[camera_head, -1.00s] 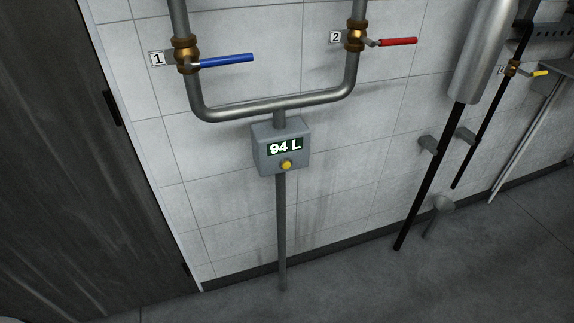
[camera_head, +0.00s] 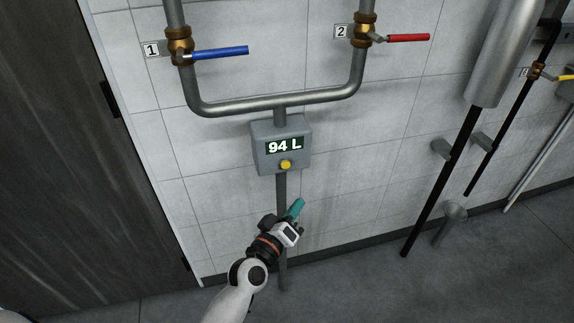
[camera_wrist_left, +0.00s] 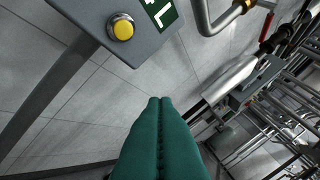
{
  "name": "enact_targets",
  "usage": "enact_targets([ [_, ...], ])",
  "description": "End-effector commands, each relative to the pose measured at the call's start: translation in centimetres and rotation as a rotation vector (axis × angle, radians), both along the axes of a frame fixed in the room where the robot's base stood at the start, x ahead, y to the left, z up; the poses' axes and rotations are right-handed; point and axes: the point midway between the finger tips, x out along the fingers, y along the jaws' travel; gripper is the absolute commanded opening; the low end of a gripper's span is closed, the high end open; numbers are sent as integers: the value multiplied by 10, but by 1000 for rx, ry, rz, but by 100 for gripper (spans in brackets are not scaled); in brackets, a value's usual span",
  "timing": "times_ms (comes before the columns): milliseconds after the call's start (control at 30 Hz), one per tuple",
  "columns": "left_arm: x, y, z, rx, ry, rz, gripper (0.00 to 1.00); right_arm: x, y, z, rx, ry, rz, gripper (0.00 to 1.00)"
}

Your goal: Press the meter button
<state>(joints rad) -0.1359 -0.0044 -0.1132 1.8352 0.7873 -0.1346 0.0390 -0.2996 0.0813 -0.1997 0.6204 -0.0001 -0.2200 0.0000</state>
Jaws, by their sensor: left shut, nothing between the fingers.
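The grey meter box (camera_head: 262,160) sits on a vertical pipe below the U-shaped pipe, and its display reads 94 L. Its round yellow button (camera_head: 285,164) is on the front face under the display. The button also shows large at the upper left of the left wrist view (camera_wrist_left: 122,28). My left gripper (camera_head: 298,204) is below the meter box and apart from the button. Its teal fingers are together with nothing between them, and they fill the lower middle of the left wrist view (camera_wrist_left: 158,102). My right gripper is not in view.
A blue-handled valve (camera_head: 220,52) marked 1 and a red-handled valve (camera_head: 408,38) marked 2 are above the meter. A dark door (camera_head: 60,150) stands at the left. A metal cylinder (camera_head: 500,60) with black pipes is at the right. The wall beside the meter is clear.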

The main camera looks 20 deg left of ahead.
Motion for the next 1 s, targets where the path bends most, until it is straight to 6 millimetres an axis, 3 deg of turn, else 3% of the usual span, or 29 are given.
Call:
enact_targets([
  [133,0,1,15,-24,-29,2,0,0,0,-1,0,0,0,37],
  [567,3,3,16,-23,-33,3,0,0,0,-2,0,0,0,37],
  [1000,48,33,14,-23,-34,3,0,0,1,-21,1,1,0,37],
])
